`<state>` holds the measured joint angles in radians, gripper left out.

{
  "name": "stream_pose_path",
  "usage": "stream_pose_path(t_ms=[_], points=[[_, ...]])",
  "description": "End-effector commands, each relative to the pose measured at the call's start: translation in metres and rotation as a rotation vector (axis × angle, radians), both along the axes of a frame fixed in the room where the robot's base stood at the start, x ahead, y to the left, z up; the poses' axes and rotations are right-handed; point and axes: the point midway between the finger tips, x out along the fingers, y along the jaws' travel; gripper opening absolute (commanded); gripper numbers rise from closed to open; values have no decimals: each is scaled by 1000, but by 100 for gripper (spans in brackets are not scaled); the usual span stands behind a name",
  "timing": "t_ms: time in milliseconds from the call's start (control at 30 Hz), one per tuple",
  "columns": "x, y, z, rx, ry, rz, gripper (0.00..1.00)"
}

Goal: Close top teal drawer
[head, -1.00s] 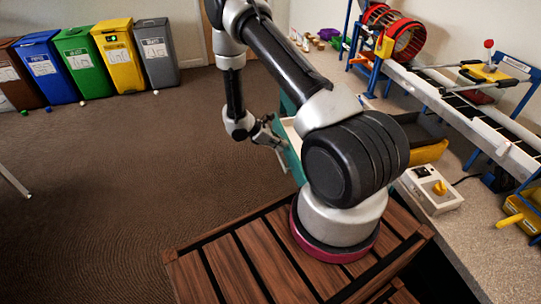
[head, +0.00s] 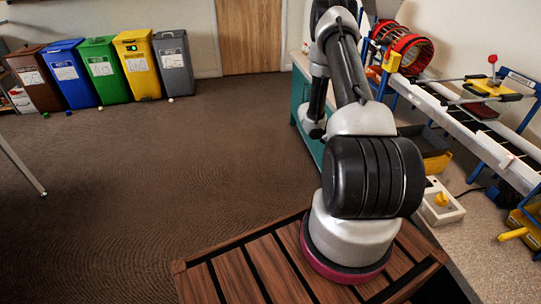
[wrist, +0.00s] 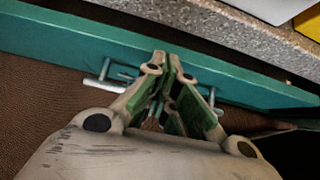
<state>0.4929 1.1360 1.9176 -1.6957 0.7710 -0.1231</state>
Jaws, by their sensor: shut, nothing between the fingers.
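A teal drawer front (wrist: 60,40) crosses the wrist view just below the counter edge. Its metal bar handle (wrist: 102,83) shows on both sides of my fingers. My gripper (wrist: 163,62) is shut and empty, with its tips at the drawer front in the middle of the handle. I cannot tell whether they touch it. A dark strip lies between the counter edge and the front, so how far the drawer is open is unclear. In the head view, the teal cabinet (head: 302,102) stands under the counter, partly hidden by my arm.
The speckled counter (wrist: 235,35) overhangs the drawer and holds a yellow-and-black bin (head: 437,161), a white switch box (head: 440,203) and a blue-framed conveyor (head: 470,125). Several colored bins (head: 103,70) stand along the far wall.

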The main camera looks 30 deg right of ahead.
Motion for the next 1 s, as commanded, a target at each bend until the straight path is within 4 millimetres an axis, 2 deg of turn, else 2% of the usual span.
stream_pose_path(t_ms=[200, 467, 833, 1000], points=[[-6, -20, 0, 0, 1, -1, 0], [-7, -25, 0, 0, 1, 1, 0], [-5, -21, 0, 0, 0, 1, 0], [10, 0, 0, 0, -1, 2, 0]])
